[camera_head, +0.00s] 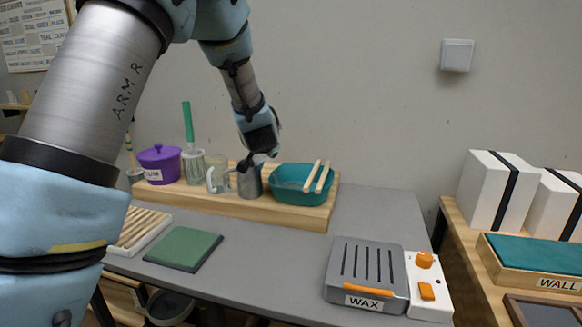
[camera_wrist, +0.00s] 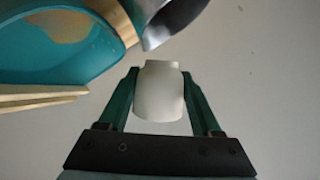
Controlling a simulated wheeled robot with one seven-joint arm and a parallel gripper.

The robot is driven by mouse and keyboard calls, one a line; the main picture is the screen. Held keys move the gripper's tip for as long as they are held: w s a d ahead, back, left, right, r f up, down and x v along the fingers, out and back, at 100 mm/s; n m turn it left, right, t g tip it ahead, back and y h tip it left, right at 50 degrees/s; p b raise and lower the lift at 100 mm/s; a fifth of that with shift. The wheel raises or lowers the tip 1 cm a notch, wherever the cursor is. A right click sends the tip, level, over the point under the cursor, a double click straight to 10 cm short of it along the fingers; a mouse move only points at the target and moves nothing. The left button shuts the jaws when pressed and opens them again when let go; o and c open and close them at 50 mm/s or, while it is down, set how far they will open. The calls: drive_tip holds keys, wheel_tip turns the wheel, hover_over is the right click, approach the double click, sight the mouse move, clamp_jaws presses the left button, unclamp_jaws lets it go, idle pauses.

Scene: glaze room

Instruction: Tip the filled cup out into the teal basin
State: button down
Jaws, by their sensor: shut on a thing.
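My gripper (camera_head: 250,161) is over the wooden board, just left of the teal basin (camera_head: 297,194). In the wrist view my gripper (camera_wrist: 160,80) is shut on a pale, rounded, cup-like thing (camera_wrist: 160,95), narrower at its top in the picture. A grey metal cup (camera_head: 250,183) stands below my gripper, beside the basin; it also shows in the wrist view (camera_wrist: 165,18). I cannot tell from the head view what is between the fingers. The basin (camera_wrist: 55,65) shows at upper left in the wrist view, with something tan inside. No cup's filling can be made out.
Two wooden sticks (camera_head: 317,177) lie across the basin. A glass mug (camera_head: 216,176), a jar (camera_head: 193,169) with a green-handled tool and a purple pot (camera_head: 160,165) stand to the left on the board (camera_head: 290,217). A WAX box (camera_head: 367,277) stands front right. The middle tabletop is clear.

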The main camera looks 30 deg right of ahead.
drive_tip(key=shift+d+r+p, duration=0.1)
drive_tip(key=shift+r+p, duration=0.3)
drive_tip(key=shift+f, duration=0.15)
drive_tip(key=shift+s+d+r+m+y+p, duration=0.1)
drive_tip(key=shift+r+m+y+p, duration=0.25)
drive_tip(key=shift+p, duration=0.65)
drive_tip(key=shift+f+m+t+p, duration=0.15)
drive_tip(key=shift+m+t+p, duration=0.1)
drive_tip(key=shift+t+p, duration=0.05)
drive_tip(key=shift+d+r+m+y+p, duration=0.1)
drive_tip(key=shift+r+m+y+p, duration=0.3)
drive_tip(key=shift+p, duration=0.7)
drive_tip(key=shift+f+m+t+y+p, duration=0.35)
drive_tip(key=shift+f+m+t, duration=0.15)
drive_tip(key=shift+f, duration=0.1)
drive_tip(key=shift+s+d+r+m+t+y+p, duration=0.1)
drive_tip(key=shift+r+m+t+y+p, duration=0.15)
drive_tip(key=shift+m+p, duration=0.25)
